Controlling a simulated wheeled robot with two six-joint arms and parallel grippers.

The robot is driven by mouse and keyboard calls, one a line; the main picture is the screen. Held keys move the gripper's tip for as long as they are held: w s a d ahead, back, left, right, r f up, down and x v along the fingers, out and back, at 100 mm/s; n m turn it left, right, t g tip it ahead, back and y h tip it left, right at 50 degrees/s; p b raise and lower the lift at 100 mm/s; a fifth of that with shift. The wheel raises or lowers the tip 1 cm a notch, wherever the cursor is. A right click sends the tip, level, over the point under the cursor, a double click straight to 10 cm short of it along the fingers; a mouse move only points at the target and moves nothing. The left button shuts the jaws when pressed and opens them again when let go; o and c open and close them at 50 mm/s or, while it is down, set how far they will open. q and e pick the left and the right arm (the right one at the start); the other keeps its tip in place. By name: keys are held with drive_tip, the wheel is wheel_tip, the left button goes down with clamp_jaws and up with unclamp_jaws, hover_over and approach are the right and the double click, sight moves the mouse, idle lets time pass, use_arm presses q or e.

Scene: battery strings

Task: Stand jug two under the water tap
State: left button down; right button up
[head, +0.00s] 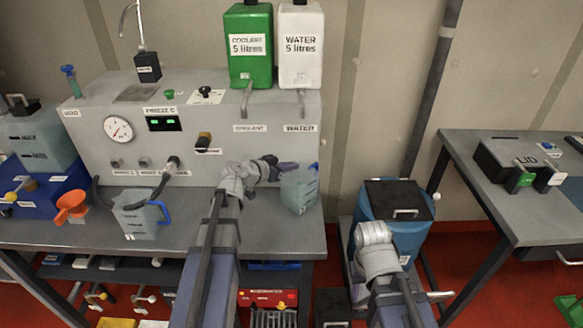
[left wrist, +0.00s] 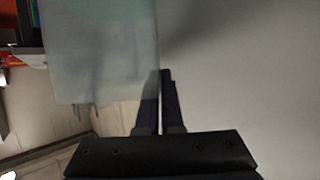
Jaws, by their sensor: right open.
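The water tap (head: 301,100) hangs below the white water tank (head: 301,45), above the panel's WATER label. A pale translucent jug (head: 301,190) is below that label at the bench's right end, slightly tilted. I cannot read its number or tell whether its base touches the bench. In the left wrist view the jug (left wrist: 103,55) is beside the nearly closed fingers (left wrist: 160,100). Another jug (head: 138,215) with a blue handle stands further left. My right gripper (head: 373,240) is open, its fingers barely visible.
A green coolant tank (head: 249,45) stands left of the water tank. An orange funnel (head: 71,205) is on the bench (head: 250,235) at the left. A blue bin (head: 405,230) stands right of the bench. A second table (head: 500,195) with a lidded box is further right.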

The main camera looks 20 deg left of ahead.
use_arm(q)
drive_tip(key=c, duration=1.5)
unclamp_jaws()
drive_tip(key=shift+d+f, duration=0.15)
drive_tip(key=shift+f, duration=0.05)
drive_tip(key=o, duration=0.4)
drive_tip(key=shift+o, duration=0.2)
drive_tip(key=shift+r, duration=0.1)
drive_tip(key=p+v, duration=0.5)
drive_tip(key=v, duration=0.7)
drive_tip(key=shift+r, duration=0.15)
